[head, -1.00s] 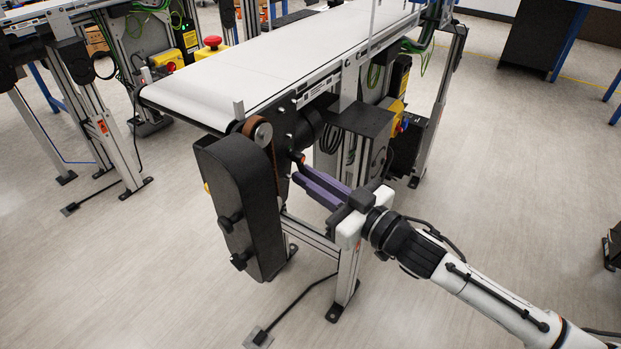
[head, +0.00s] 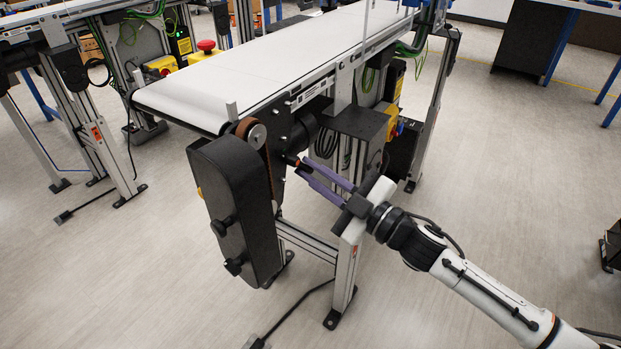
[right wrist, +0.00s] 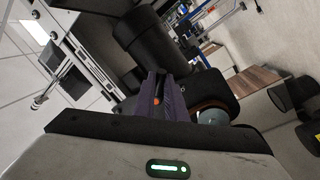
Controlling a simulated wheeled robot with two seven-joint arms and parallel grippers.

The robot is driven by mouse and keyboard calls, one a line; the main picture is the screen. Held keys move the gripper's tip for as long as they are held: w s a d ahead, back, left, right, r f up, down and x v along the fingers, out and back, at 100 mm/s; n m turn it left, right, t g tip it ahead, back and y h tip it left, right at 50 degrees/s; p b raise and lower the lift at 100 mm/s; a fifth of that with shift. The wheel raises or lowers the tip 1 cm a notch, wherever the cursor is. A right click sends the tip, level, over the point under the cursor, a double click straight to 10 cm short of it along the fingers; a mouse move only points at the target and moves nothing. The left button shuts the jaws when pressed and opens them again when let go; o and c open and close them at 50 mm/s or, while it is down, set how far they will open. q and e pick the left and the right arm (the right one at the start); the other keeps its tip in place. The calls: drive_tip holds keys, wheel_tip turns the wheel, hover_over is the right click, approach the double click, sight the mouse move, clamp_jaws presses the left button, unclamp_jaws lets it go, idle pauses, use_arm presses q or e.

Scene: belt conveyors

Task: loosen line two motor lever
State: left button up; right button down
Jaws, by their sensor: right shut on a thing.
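The motor lever (head: 291,160) is a small dark lever with an orange part, on the dark side plate below the near end of the white belt. My right gripper (head: 301,168) reaches in from the right with its purple fingers at the lever, shut on it. In the right wrist view the purple fingers (right wrist: 166,98) enclose a bit of orange, and most of the lever is hidden between them. The black motor (right wrist: 150,40) is just beyond the fingertips. My left gripper is not in view.
The conveyor (head: 270,75) fills the middle. Its black belt guard (head: 235,205) with knobs hangs open to the left of my gripper.

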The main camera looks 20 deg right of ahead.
drive_tip(key=shift+w+d+r+n+g+y+b, duration=0.2)
drive_tip(key=shift+r+n+y+b, duration=0.3)
drive_tip(key=shift+n, duration=1.65)
drive_tip(key=shift+w+d+r+n+g+y+b, duration=0.2)
drive_tip(key=shift+r+n+y, duration=0.35)
drive_tip(key=shift+n, duration=1.55)
drive_tip(key=shift+w+d+r+n+g+y+b, duration=0.1)
drive_tip(key=shift+d+r+n+g+y+b, duration=0.3)
drive_tip(key=shift+n, duration=1.75)
drive_tip(key=shift+a+r, duration=0.1)
drive_tip(key=shift+a, duration=0.05)
drive_tip(key=c, duration=1.8)
unclamp_jaws()
